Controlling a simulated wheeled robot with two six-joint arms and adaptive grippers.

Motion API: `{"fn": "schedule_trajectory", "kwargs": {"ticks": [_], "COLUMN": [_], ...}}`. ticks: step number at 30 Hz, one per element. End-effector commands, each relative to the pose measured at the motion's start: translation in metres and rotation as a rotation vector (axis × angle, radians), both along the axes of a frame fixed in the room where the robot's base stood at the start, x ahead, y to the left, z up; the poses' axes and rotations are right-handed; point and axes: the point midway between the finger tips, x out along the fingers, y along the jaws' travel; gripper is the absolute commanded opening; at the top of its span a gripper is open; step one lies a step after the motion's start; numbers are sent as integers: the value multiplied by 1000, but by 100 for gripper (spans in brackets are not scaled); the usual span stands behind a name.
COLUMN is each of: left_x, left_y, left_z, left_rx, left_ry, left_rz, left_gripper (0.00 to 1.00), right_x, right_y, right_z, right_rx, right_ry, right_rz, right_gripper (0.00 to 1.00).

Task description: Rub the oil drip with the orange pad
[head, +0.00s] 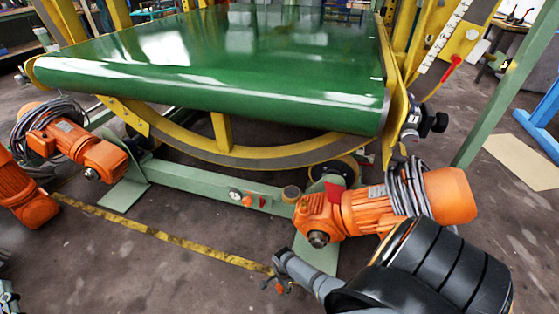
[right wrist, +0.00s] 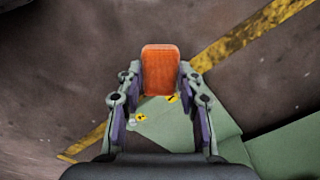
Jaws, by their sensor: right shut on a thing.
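The orange pad (right wrist: 161,70) is a small rounded block between the fingertips of my right gripper (right wrist: 160,82), which is shut on it. In the head view my right gripper (head: 275,281) is low over the floor by the yellow tape, in front of the green base frame. Only a little orange shows at its tip there. I cannot make out the oil drip in either view; the floor has only vague darker patches. A cropped grey-green part (head: 8,296) in the head view's bottom left corner may be my left gripper; its jaws cannot be read.
The ring inverter's green belt (head: 215,60) and yellow ring (head: 260,155) stand behind. An orange motor (head: 385,205) with coiled cable is close beside my right arm. More orange motors (head: 75,145) stand left. Yellow tape (head: 160,233) crosses the floor; the floor in front is clear.

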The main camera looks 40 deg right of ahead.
Motion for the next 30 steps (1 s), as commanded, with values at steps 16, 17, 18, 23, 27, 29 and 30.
{"fn": "schedule_trajectory", "kwargs": {"ticks": [16,17,18,23,27,29,30], "left_x": [6,6,6,7,5,4,4], "left_y": [0,0,0,0,0,0,0], "left_z": [-47,-50,-54,-69,-75,-76,-77], "left_rx": [-4,-4,-5,-5,-5,-5,-5], "left_ry": [206,217,231,283,307,311,312], "left_rz": [-2,-3,-2,-2,-2,-2,-2], "left_gripper": [45,45,45,45,45,45,45], "right_x": [0,0,0,0,0,0,0], "right_y": [-1,-1,-1,-2,-2,-2,-2], "right_z": [6,6,6,7,7,7,7], "right_rx": [0,0,0,0,0,0,0], "right_ry": [0,0,0,0,0,0,0], "right_rz": [2,2,2,3,3,3,3], "right_gripper": [7,7,7,7,7,7,7]}}
